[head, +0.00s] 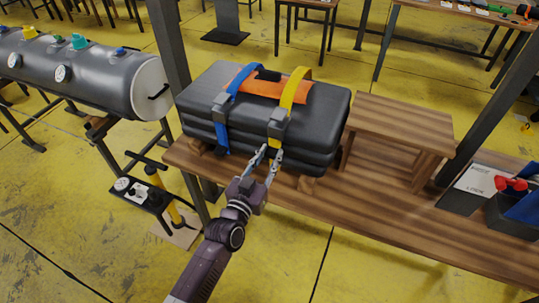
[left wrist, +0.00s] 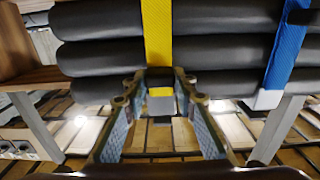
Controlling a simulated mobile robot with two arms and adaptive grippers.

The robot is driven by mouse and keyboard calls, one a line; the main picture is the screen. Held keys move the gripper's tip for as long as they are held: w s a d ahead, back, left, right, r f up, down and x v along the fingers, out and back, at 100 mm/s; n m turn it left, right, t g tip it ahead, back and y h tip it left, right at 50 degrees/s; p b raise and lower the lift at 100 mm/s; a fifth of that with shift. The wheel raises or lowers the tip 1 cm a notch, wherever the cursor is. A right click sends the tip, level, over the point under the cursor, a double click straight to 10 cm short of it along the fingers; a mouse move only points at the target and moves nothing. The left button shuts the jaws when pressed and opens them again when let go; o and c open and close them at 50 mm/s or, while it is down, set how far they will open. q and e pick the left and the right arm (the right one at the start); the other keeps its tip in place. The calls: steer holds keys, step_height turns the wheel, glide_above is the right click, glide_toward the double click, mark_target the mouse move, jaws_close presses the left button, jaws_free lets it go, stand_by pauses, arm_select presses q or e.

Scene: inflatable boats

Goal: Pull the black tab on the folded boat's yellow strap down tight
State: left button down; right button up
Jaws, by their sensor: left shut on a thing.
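The folded boat (head: 325,120) is a dark grey stack of rolls on the wooden bench. Its yellow strap (head: 292,92) runs over the top, through a grey buckle (head: 278,122), and down the front. My left gripper (head: 267,157) is at the lower front of the boat, below that buckle. In the left wrist view, the yellow strap (left wrist: 157,30) hangs down to the black tab (left wrist: 160,76), which sits between the fingers of my left gripper (left wrist: 160,95). The fingers are shut on the tab. In the head view the gripper hides the tab. My right gripper is not in view.
A blue strap (head: 233,88) crosses the boat to the left, and an orange handle (head: 262,88) lies on top. A small wooden stand (head: 405,115) is to the right on the bench (head: 340,200). Dark posts (head: 168,45) rise beside the bench. A grey tank (head: 75,70) is at left.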

arm_select(q)
step_height(320, 180, down, 7)
steer(key=b, duration=0.4)
steer(key=shift+f+b, duration=0.1)
steer(key=shift+b, duration=0.2)
steer(key=shift+s, duration=0.1)
steer(key=c, duration=1.6)
jaws_free()
steer(key=v, duration=1.2)
